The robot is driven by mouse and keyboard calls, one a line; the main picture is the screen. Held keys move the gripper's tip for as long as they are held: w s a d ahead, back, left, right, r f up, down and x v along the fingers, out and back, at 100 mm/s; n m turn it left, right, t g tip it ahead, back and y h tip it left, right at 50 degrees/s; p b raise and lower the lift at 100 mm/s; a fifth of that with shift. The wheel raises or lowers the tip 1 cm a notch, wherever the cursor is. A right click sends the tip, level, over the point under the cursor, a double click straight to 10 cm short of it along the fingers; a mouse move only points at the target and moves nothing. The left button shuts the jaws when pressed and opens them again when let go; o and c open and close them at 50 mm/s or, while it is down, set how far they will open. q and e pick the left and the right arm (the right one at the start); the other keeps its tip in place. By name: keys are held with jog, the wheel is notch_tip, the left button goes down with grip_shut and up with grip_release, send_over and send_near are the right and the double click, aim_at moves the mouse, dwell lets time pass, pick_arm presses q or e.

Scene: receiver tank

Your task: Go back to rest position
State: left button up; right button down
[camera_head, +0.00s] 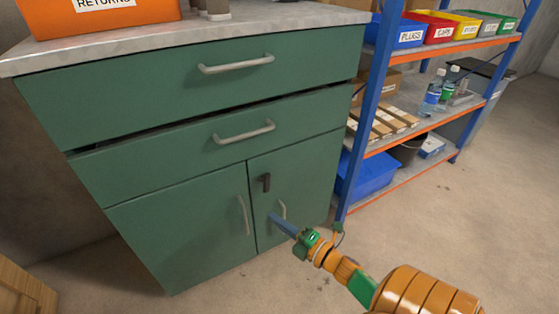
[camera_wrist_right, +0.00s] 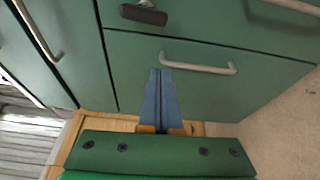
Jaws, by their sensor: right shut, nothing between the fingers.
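My right gripper (camera_head: 274,217) reaches in from the lower right in the head view. Its blue fingers are shut together and empty, pointing at the right door of the green cabinet (camera_head: 135,235). In the right wrist view the fingertips (camera_wrist_right: 160,73) are near the left end of the pale door handle (camera_wrist_right: 198,67); I cannot tell whether they touch it. A dark latch (camera_head: 265,182) sits on the door above, and also shows in the wrist view (camera_wrist_right: 143,14). Both cabinet doors look shut. My left gripper is not in view.
An orange returns bin (camera_head: 100,18) stands on the cabinet's worktop (camera_head: 225,30). To the right, a blue-framed shelf (camera_head: 372,105) holds coloured bins, bottles and boxes. A wooden object (camera_head: 25,285) is at lower left. The floor (camera_head: 430,215) right of the cabinet is clear.

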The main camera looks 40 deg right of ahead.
jog(key=shift+s, duration=0.45)
